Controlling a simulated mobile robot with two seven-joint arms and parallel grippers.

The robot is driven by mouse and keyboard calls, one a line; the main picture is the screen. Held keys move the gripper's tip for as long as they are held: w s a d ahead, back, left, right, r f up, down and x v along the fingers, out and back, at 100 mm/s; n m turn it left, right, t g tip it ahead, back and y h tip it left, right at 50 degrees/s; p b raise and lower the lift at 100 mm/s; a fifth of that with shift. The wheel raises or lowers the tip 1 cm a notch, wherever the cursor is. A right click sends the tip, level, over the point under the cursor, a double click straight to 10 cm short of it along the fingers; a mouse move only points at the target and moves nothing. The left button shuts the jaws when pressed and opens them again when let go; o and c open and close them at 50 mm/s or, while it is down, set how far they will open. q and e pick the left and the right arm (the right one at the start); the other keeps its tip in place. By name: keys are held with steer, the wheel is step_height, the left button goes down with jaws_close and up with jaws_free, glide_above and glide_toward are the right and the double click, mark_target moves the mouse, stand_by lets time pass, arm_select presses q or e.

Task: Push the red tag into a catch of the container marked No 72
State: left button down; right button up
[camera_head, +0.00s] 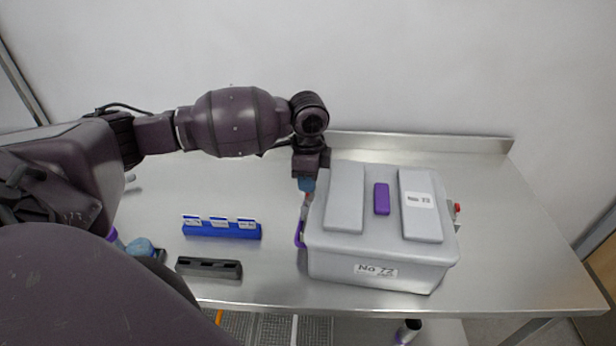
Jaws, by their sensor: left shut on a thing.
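The container marked No 72 (338,262) is a grey lidded box on the steel table, with its label on the front. A purple catch (299,234) shows at its left side. My left gripper (307,186) points down beside the box's left rear edge, shut on a small reddish piece, seemingly the red tag (308,196). The tag is mostly hidden by the fingers and lid, and I cannot tell whether it touches a catch. Another red piece (457,208) sits at the box's right side. My right gripper is not in view.
A blue rack (222,231) with white labels and a black slotted block (208,268) stand left of the box. A light blue item (140,247) is partly hidden at the far left. The table's right side is clear; a raised steel edge (420,143) runs along the back.

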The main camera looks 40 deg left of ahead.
arm_select(q)
steer(key=shift+f, duration=1.05)
stand_by(1.2)
steer(key=shift+c, duration=2.3)
jaws_free()
steer(key=shift+r, duration=3.55)
